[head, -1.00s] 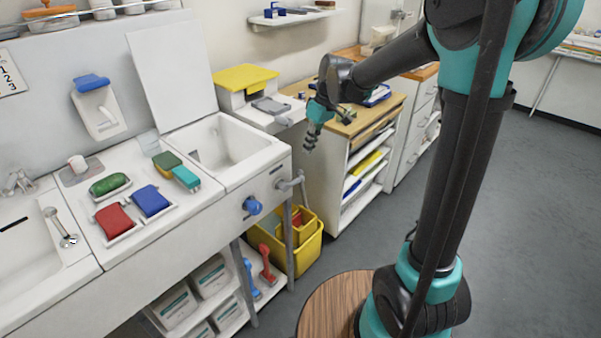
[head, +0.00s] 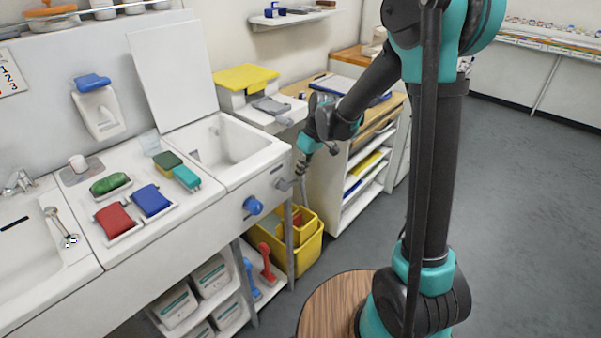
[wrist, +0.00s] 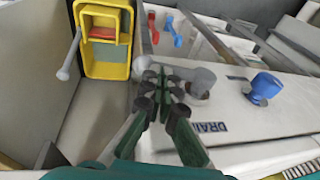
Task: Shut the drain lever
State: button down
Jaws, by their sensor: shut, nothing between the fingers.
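The grey drain lever (wrist: 203,78) shows in the wrist view beside a "DRAIN" label on the white sink front. Its round hub is clear, but part of its handle is hidden behind my fingers. In the head view the lever (head: 284,184) sits at the right end of the sink front, partly hidden by my gripper. My gripper (head: 301,177) is shut and empty, pointing down right beside the lever. In the wrist view the fingertips (wrist: 162,84) overlap the lever's handle side; I cannot tell whether they touch it.
A blue knob (head: 253,205) sits on the sink front left of the lever. A yellow bucket (head: 305,250) stands on the floor below, near a grey sink leg (head: 288,240). White shelving (head: 345,195) stands to the right. Open floor lies further right.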

jog(key=shift+w+d+f+g+y, duration=0.1)
jog(key=shift+w+f+g+y, duration=0.05)
jog(key=shift+f+g+y, duration=0.4)
jog(key=shift+f, duration=2.2)
jog(key=shift+g+y, duration=0.35)
jog(key=shift+g, duration=0.2)
jog(key=shift+s+a+f, duration=0.5)
jog(key=shift+s+f, duration=0.2)
jog(key=shift+f, duration=0.2)
jog(key=shift+s+a+f, duration=0.5)
jog(key=shift+s+f, duration=0.15)
jog(key=shift+f, duration=0.2)
